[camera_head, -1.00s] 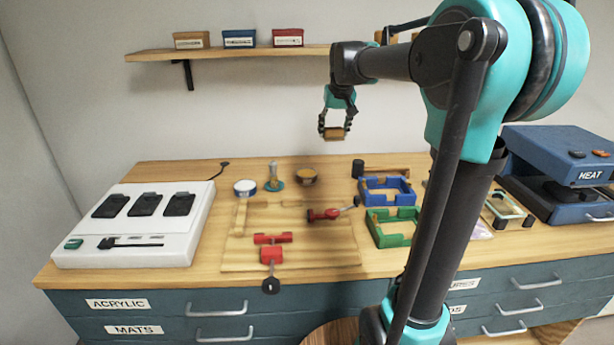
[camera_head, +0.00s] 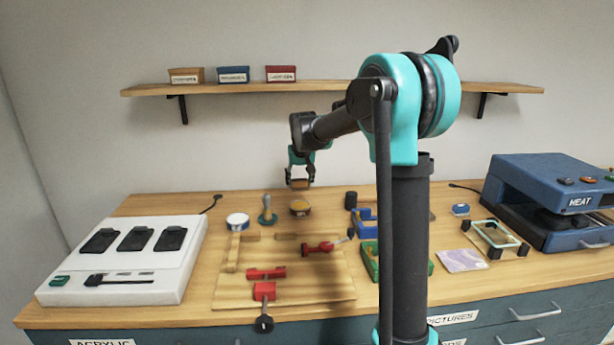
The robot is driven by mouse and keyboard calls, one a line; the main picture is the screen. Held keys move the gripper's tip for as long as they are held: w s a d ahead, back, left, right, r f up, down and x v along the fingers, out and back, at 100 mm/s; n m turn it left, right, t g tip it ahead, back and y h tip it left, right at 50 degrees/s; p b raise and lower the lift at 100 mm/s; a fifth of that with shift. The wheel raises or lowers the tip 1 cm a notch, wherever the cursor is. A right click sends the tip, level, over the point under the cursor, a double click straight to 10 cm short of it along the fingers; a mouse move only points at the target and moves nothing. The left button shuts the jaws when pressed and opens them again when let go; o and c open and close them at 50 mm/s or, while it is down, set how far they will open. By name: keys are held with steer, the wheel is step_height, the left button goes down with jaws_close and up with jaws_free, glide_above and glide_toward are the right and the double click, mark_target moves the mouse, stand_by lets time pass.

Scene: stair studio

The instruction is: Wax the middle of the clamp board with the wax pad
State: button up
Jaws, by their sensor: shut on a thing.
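My gripper (camera_head: 300,184) is shut on a small tan-brown block, the wax pad (camera_head: 299,183), held in the air above the back of the bench. The clamp board (camera_head: 230,291) is a light wooden board lying on the bench, below and nearer than the gripper. Red clamps stand on it: one at the right (camera_head: 318,248), one in the middle (camera_head: 266,273) and one at the front edge (camera_head: 264,292). A round tin with a yellowish-brown top (camera_head: 300,208) stands behind the board, under the gripper. The pad is clear of the board and the tin.
A white tool station (camera_head: 130,262) stands at left. A white-and-blue tin (camera_head: 237,221) and a teal-based stamp (camera_head: 267,212) stand behind the board. Blue (camera_head: 364,226) and green (camera_head: 370,262) frames are at right, partly hidden by my arm. A blue heat press (camera_head: 552,203) stands far right.

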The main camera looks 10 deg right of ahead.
mark_target(299, 204)
steer(key=shift+f, duration=2.9)
steer(key=shift+f, duration=0.5)
steer(key=shift+r, duration=3.5)
steer(key=shift+d, duration=0.1)
